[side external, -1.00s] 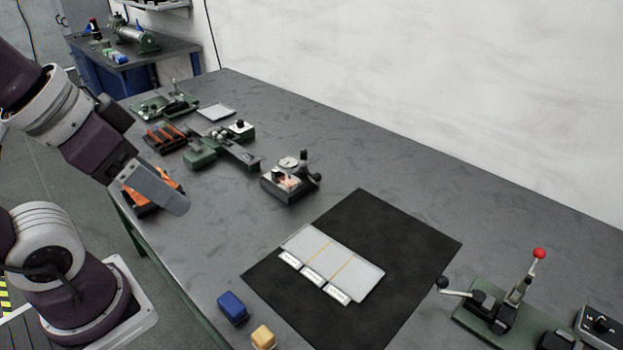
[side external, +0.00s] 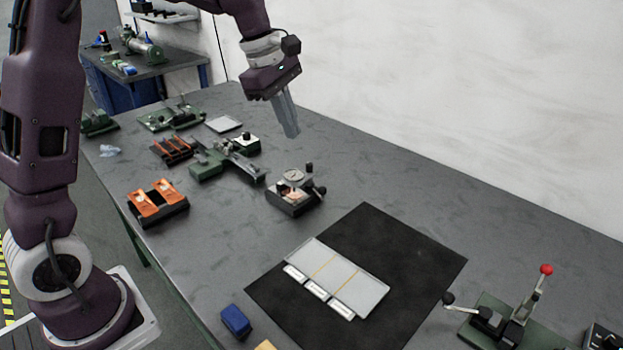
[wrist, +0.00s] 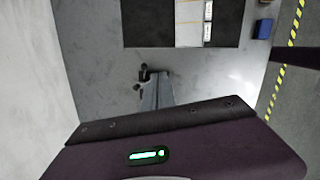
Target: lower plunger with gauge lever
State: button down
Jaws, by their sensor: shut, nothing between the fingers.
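The gauge (side external: 293,191) is a small dark block with a round dial on top, standing on the bench left of the black mat. A lever with a dark knob (side external: 320,190) sticks out at its right side, and a dark upright knob (side external: 309,167) stands at its back. A copper-coloured piece shows at its front. My gripper (side external: 292,134) is shut and empty, pointing down, above and behind the gauge and apart from it. In the wrist view the gripper (wrist: 156,92) hides most of the gauge; only dark knobs (wrist: 143,74) show beside the fingers. The plunger cannot be made out.
A black mat (side external: 420,245) with a grey three-part tray (side external: 368,296) lies to the right. A blue block (side external: 235,320) sits near the front edge. An orange-topped fixture (side external: 158,204) and a green fixture (side external: 225,160) stand left. A red-knobbed lever press (side external: 520,310) stands far right.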

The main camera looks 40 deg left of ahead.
jog(key=w+a+f+n+g, duration=0.1)
jog(key=w+a+f+n, duration=0.3)
jog(key=f, duration=0.5)
jog(key=w+n, duration=0.2)
jog(key=w, duration=0.1)
jog(key=shift+w+a+n, duration=0.25)
jog(key=shift+a+n, duration=0.05)
jog(key=shift+a, duration=0.05)
jog(key=shift+f, duration=0.15)
jog(key=x, duration=1)
jog(key=shift+w+d+n+y, duration=0.2)
jog(key=shift+w+n, duration=0.15)
jog(key=shift+n, duration=0.35)
jog(key=shift+w+d+n+y, duration=0.1)
jog(key=shift+w+d+n, duration=0.15)
jog(key=shift+n, duration=0.45)
jog(key=shift+w+n+t, duration=0.15)
jog(key=shift+n+t, duration=0.15)
jog(key=shift+w+d+n+y, duration=0.15)
jog(key=shift+w+n, duration=0.3)
jog(key=shift+n, duration=0.45)
jog(key=shift+w+d+n+y, duration=0.1)
jog(key=shift+w+n+y, duration=0.25)
jog(key=shift+n, duration=0.55)
jog(key=shift+w, duration=0.75)
